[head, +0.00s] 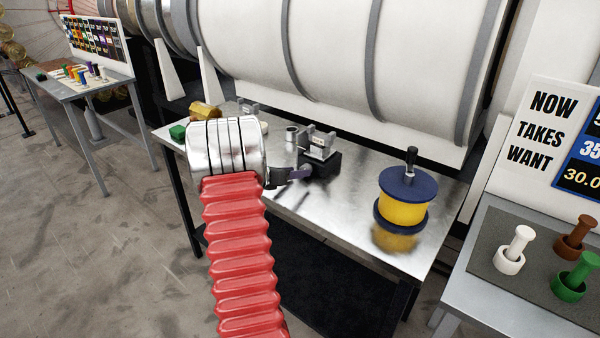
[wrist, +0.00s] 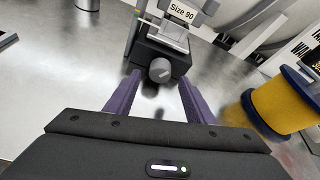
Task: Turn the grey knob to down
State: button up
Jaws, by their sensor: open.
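The grey knob (wrist: 160,71) is a round dial on the front of a small black box (wrist: 150,54) with a "Size 90" label (wrist: 181,14) above it. A light line crosses the knob's face at a slant. My gripper (wrist: 158,100) is open in the wrist view, with a purple finger on each side and the knob beyond and between the tips. I see no contact with the knob. In the head view the black box (head: 322,164) stands on the metal table, and my gripper (head: 300,174) is just left of it. The knob is not clear in the head view.
A blue and yellow spool (head: 404,208) stands on the metal table (head: 345,222) to the right. A gold spool (head: 204,111) and a green block (head: 178,132) lie at the left end. A large white drum (head: 345,50) is behind. Bare tabletop lies between the box and the spool.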

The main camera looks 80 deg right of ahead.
jog(key=v, duration=1)
jog(key=shift+a+r, duration=0.1)
jog(key=shift+a, duration=0.05)
jog(key=shift+w, duration=0.15)
